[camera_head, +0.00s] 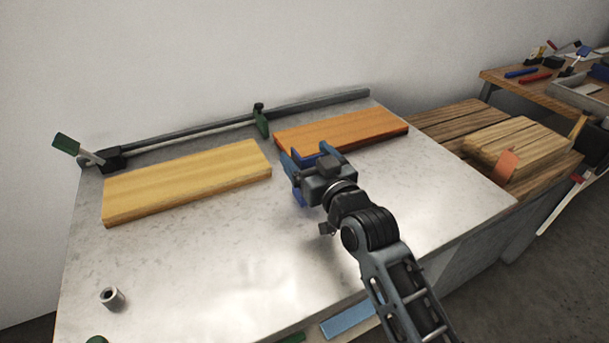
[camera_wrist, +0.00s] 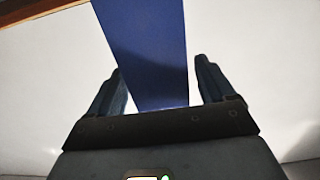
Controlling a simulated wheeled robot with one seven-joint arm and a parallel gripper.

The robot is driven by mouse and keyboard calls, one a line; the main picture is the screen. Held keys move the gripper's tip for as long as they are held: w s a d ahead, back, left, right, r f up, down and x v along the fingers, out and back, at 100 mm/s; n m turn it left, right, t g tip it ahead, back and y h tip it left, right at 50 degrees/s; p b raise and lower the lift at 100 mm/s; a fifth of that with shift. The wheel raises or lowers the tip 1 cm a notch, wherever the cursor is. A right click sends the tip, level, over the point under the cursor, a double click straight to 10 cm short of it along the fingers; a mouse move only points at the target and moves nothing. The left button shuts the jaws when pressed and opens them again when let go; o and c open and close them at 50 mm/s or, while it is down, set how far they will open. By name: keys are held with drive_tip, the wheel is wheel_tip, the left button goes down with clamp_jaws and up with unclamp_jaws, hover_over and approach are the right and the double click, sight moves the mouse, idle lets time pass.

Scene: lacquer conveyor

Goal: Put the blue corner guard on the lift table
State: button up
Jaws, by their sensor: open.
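The blue corner guard (camera_head: 299,197) is on the grey metal table (camera_head: 230,265), partly hidden by my gripper (camera_head: 311,160). In the wrist view the guard (camera_wrist: 147,45) runs as a dark blue strip between the two fingers of my gripper (camera_wrist: 160,82). The fingers are apart, with a gap on the right side; the guard's edge is close to the left finger. I cannot tell whether they touch. Which surface is the lift table is not clear from the pictures; a low slatted wooden surface (camera_head: 445,119) lies right of the metal table.
A yellow board (camera_head: 185,183) and an orange board (camera_head: 340,131) lie left of and behind my gripper. A clamp bar (camera_head: 190,130) runs along the back. A small metal cylinder (camera_head: 111,298) stands front left. Stacked planks (camera_head: 515,140) sit on the slats.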

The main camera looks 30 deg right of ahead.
drive_tip(key=shift+w, duration=0.6)
drive_tip(key=shift+c, duration=0.5)
drive_tip(key=c, duration=1)
drive_tip(key=shift+c, duration=0.2)
drive_tip(key=shift+r, duration=0.1)
drive_tip(key=s+d+r+b, duration=0.2)
drive_tip(key=s+d+r, duration=0.4)
drive_tip(key=d+r, duration=0.3)
drive_tip(key=shift+s+d+r, duration=0.3)
drive_tip(key=shift+d+r, duration=0.1)
drive_tip(key=shift+r, duration=0.45)
